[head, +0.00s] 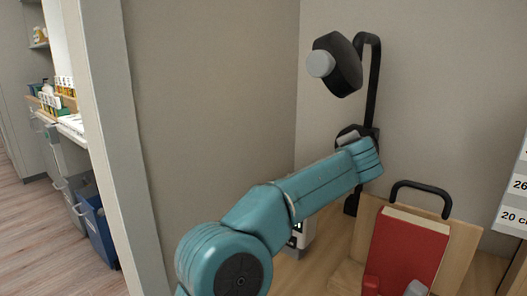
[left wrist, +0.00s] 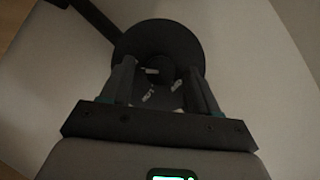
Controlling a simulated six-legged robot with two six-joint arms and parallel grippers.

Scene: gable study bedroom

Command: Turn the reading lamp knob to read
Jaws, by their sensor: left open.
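The reading lamp (head: 371,85) is black, with a tilted head, a pale round end and a curved stem on the wall. Lower on the stem is a dark round dial (head: 345,131) with a grey bar-like knob (head: 348,137), partly hidden by my left arm. In the left wrist view the dark dial (left wrist: 160,32) fills the upper middle and carries small pale marks. My left gripper (left wrist: 160,73) is open, its fingers on either side of the dark knob in the dial's centre. I cannot tell whether they touch it. My right gripper is not in view.
A red book (head: 408,250) stands in a wooden holder (head: 462,245) with a black handle (head: 420,187), right of my arm. A pale device (head: 303,232) with a small display is behind my arm. A wall edge (head: 105,130) stands at left, with shelves and blue bins (head: 92,225) beyond.

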